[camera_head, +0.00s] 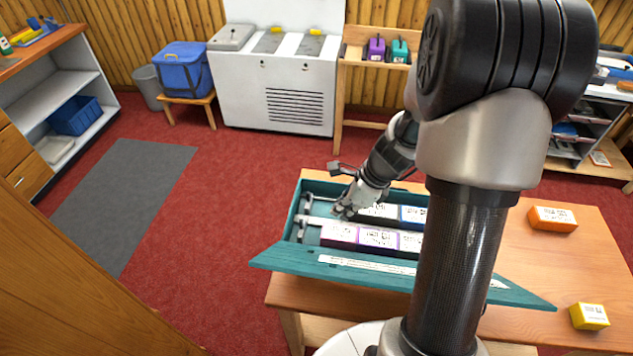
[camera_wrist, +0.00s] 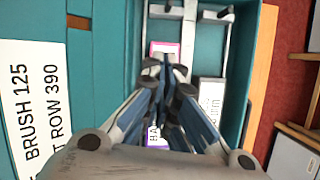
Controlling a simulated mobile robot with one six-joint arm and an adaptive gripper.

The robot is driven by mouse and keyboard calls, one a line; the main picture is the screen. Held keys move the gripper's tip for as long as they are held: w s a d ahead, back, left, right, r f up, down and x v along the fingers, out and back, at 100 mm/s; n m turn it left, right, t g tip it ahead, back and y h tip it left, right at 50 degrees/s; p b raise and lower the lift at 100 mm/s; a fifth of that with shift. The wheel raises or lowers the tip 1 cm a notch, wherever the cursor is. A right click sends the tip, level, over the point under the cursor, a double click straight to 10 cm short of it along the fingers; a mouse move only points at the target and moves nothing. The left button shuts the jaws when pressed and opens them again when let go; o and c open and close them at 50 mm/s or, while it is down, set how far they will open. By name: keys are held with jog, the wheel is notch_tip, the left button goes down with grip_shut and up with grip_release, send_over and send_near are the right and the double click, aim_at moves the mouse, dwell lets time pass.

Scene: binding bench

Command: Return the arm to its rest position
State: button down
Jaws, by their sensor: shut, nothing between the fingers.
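My arm rises at the right of the head view and reaches away over a wooden bench (camera_head: 585,250). My gripper (camera_head: 345,208) is over the left part of an open teal box (camera_head: 285,255). In the wrist view my gripper (camera_wrist: 165,68) is shut and empty, pointing down into the teal box (camera_wrist: 115,80). Labelled blocks lie in the box, among them a purple-edged block (camera_head: 340,234) and a blue one (camera_head: 413,214). A pink-edged block (camera_wrist: 165,47) and a white-labelled block (camera_wrist: 212,92) lie close by the fingers. Whether the fingers touch anything is unclear.
An orange block (camera_head: 553,219) and a yellow block (camera_head: 589,316) lie on the bench at right. A white label plate (camera_wrist: 28,105) lines the box side. A metal bar (camera_head: 305,215) crosses the box's left end. Red floor (camera_head: 210,260) is open at left.

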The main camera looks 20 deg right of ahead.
jog(key=s+a+r+n, duration=0.2)
jog(key=a+r+n, duration=0.45)
jog(key=r, duration=0.25)
jog(key=s+a+r+n+h, duration=0.1)
jog(key=s+a+r+n, duration=0.2)
jog(key=s+r+n, duration=0.3)
jog(key=s+a+r+n+t+h, duration=0.1)
jog(key=s+r+n, duration=0.4)
jog(key=s+n, duration=0.5)
jog(key=a+n+h, duration=0.1)
jog(key=n, duration=0.3)
jog(key=shift+s+a+r+t, duration=0.15)
jog(key=shift+a+r+t, duration=0.15)
jog(key=shift+a+r, duration=0.1)
